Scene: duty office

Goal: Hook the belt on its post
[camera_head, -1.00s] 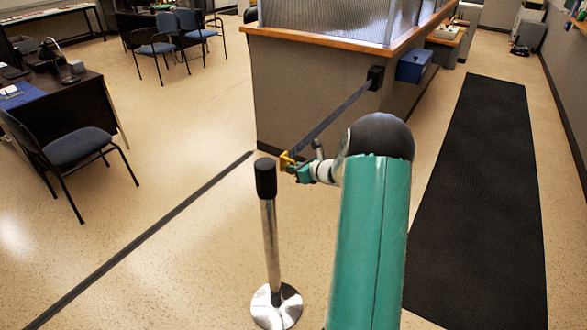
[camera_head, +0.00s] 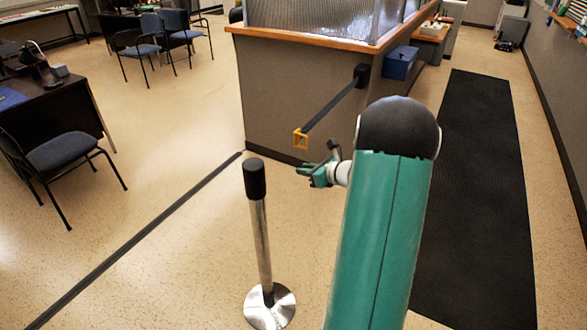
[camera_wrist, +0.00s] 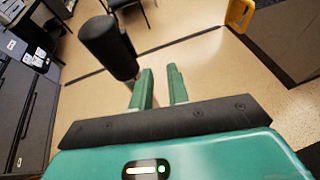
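The belt (camera_head: 333,106) is a dark strap running from a black wall box (camera_head: 361,75) on the counter's side to a yellow end clip (camera_head: 300,138). The clip hangs in the air, away from the post. It also shows in the wrist view (camera_wrist: 238,14) at the top right. The post (camera_head: 262,240) stands upright, with a black top and a round metal base; its black top shows in the wrist view (camera_wrist: 108,45), left of the fingers. My gripper (camera_head: 306,173) is below the clip and right of the post top. Its fingers (camera_wrist: 159,88) are apart with nothing between them.
The panelled counter (camera_head: 300,100) stands behind the clip, with a blue box (camera_head: 400,62) on its side. A dark runner mat (camera_head: 475,190) lies at right. A chair (camera_head: 60,160) and desk (camera_head: 60,110) stand at left. The floor around the post is clear.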

